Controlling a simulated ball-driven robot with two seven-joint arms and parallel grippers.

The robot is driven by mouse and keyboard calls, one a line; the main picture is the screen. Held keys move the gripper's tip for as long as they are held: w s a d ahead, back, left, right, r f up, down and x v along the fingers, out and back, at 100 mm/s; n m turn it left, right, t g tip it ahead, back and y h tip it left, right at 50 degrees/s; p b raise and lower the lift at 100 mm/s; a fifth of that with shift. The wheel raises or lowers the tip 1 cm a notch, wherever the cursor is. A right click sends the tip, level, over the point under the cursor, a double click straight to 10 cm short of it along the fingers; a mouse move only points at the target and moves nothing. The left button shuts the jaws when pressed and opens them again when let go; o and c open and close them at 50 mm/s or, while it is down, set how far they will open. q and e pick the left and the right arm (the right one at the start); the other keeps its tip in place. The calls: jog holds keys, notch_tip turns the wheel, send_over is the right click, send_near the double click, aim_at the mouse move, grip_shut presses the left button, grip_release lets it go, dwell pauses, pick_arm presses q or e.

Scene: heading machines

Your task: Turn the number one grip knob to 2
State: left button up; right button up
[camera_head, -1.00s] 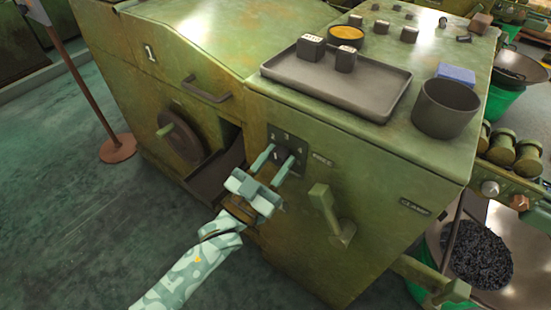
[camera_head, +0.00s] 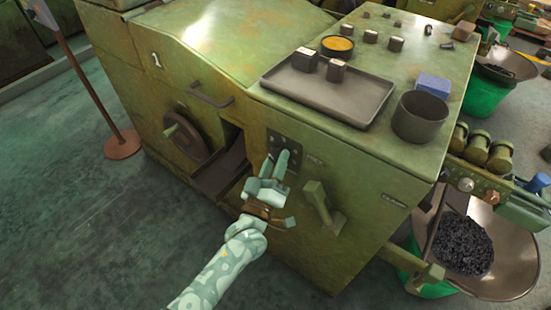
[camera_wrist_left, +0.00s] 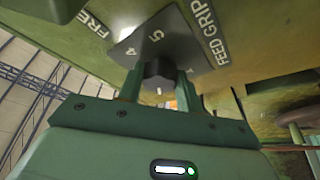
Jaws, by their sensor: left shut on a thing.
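The machine marked 1 (camera_head: 157,59) has a dark dial plate (camera_head: 284,141) on its front panel. My left gripper (camera_head: 281,161) is at this plate, and its fingers mostly hide the knob in the head view. In the left wrist view, the dark grip knob (camera_wrist_left: 158,73) sits between the two fingers, which are shut on it. A pale mark shows on the knob's near side. My right gripper is out of view.
A green lever handle (camera_head: 318,200) sticks out just right of my left gripper. A handwheel (camera_head: 187,137) and an open chute (camera_head: 220,172) are to the left. A grey tray (camera_head: 300,88) and a dark pot (camera_head: 422,116) stand on top.

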pick_arm(q)
jog(key=shift+f+n, duration=0.1)
jog(key=shift+n, duration=0.5)
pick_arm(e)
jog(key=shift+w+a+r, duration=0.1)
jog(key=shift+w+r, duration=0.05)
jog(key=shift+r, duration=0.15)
pick_arm(q)
jog(key=o, duration=1)
jog(key=p+v, duration=0.2)
jog(key=v, duration=1.4)
jog(key=shift+s+p, duration=0.3)
jog(key=shift+p, duration=0.1)
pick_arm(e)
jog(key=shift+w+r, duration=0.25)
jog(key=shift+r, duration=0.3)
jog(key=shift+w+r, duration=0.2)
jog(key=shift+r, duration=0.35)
pick_arm(q)
jog(key=shift+s, duration=0.1)
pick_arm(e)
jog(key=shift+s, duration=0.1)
